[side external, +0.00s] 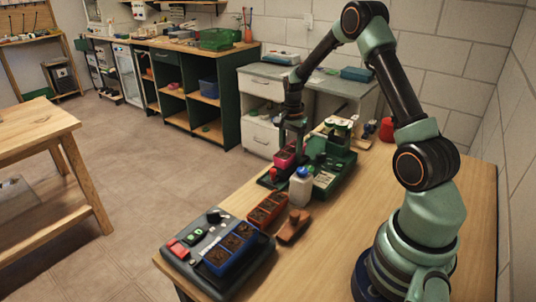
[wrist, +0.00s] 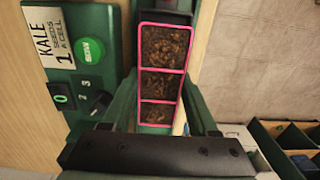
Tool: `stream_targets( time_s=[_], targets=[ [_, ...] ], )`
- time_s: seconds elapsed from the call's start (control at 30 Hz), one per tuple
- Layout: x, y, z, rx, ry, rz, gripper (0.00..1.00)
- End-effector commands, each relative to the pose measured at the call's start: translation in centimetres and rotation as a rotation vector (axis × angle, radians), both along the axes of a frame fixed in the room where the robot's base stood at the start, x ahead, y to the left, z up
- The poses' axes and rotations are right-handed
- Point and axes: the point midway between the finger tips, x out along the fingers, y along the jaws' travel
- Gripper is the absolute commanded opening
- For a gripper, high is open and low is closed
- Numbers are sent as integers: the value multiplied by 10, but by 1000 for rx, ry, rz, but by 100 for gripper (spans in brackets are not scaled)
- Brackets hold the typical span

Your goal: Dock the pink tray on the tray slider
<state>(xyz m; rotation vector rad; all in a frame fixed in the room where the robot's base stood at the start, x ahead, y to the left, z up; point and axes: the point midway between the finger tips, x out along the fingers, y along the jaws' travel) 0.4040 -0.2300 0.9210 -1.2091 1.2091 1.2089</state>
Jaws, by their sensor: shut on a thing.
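The pink tray (side external: 284,158) holds dark soil in a row of cells. In the wrist view the pink tray (wrist: 162,71) lies between my two fingers, its three cells running up the picture. My gripper (side external: 289,144) is shut on it, with a finger along each long side, as the wrist view of my gripper (wrist: 161,88) shows. The tray is at the left side of the green sowing machine (side external: 338,172). A dark part (wrist: 166,5) shows beyond the tray's far end; I cannot tell whether it is the tray slider, or whether the tray touches it.
A white bottle (side external: 301,188) with a blue cap stands close in front of the tray. The machine's SOW button (wrist: 89,50) is left of the tray.

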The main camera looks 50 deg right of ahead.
Motion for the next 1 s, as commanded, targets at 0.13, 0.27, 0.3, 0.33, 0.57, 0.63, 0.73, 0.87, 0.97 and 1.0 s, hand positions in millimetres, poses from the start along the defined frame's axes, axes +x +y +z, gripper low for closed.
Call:
stream_targets(
  time_s=[0.13,0.27,0.3,0.33,0.57,0.63,0.73,0.87,0.97,1.0],
  targets=[
    [0,0,-1,0,0,0,0],
    [0,0,-4,0,-1,0,0],
    [0,0,-4,0,-1,0,0],
    [0,0,-5,0,-1,0,0],
    [0,0,-9,0,0,0,0],
    [0,0,-10,0,0,0,0],
    [0,0,-12,0,0,0,0],
    [0,0,-15,0,0,0,0],
    [0,0,-16,0,0,0,0],
    [0,0,-16,0,-1,0,72]
  ],
)
